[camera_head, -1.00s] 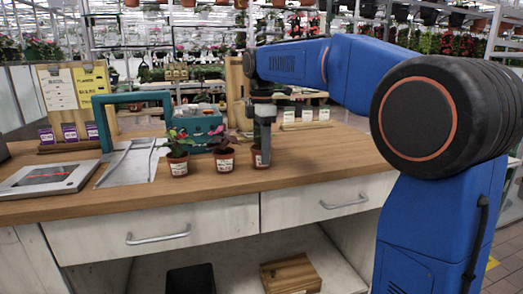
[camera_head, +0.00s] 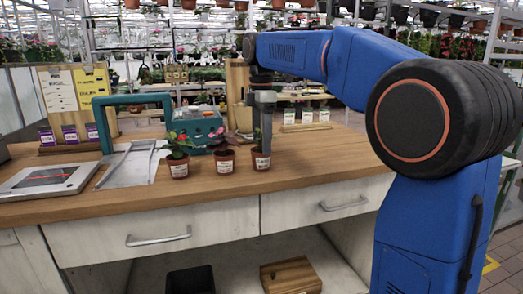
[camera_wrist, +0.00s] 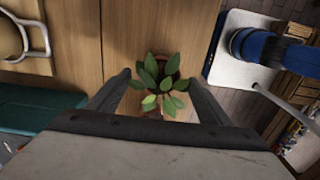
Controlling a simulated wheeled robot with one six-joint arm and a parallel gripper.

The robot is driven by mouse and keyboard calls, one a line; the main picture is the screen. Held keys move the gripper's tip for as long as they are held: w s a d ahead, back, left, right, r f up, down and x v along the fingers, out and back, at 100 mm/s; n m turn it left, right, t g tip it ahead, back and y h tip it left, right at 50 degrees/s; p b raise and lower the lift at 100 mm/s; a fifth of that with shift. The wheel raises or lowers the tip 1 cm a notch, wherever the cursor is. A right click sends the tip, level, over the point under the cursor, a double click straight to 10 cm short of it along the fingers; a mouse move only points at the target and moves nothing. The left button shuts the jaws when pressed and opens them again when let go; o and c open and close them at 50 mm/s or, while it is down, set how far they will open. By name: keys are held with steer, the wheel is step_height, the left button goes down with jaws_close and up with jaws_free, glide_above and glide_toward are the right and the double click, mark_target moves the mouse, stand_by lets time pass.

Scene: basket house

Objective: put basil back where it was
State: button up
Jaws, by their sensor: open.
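Three small brown pots with white labels stand in a row on the wooden counter. The right pot (camera_head: 261,161) is under my gripper (camera_head: 263,138), and its plant is mostly hidden by the fingers in the head view. In the wrist view this plant (camera_wrist: 158,82) has plain green leaves and shows between the open fingertips of my gripper (camera_wrist: 160,79). The fingers are apart, one on each side of it. The middle plant (camera_head: 224,143) has dark reddish leaves. The left plant (camera_head: 176,146) has red flowers. The labels are too small to read, so I cannot confirm which is basil.
A teal crate (camera_head: 197,128) stands behind the pots. A teal frame (camera_head: 131,98), a tablet-like device (camera_head: 48,180) and purple tags (camera_head: 70,134) are on the left. White cards (camera_head: 306,117) stand at the back right. The counter right of the pots (camera_head: 325,150) is clear.

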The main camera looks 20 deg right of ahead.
step_height(320, 180, up, 8)
stand_by(0.4)
steer(key=shift+s+f, duration=0.1)
steer(key=s+d+f+m+t, duration=0.2)
steer(key=s+f+m, duration=0.7)
steer(key=s+f, duration=0.7)
steer(key=s+d+f+m+t, duration=0.2)
steer(key=s+d+f+m, duration=0.3)
steer(key=s+f+m, duration=0.4)
steer(key=s+f, duration=0.6)
steer(key=s, duration=0.2)
steer(key=shift+s+f+t, duration=0.15)
steer(key=shift+f+t, duration=0.25)
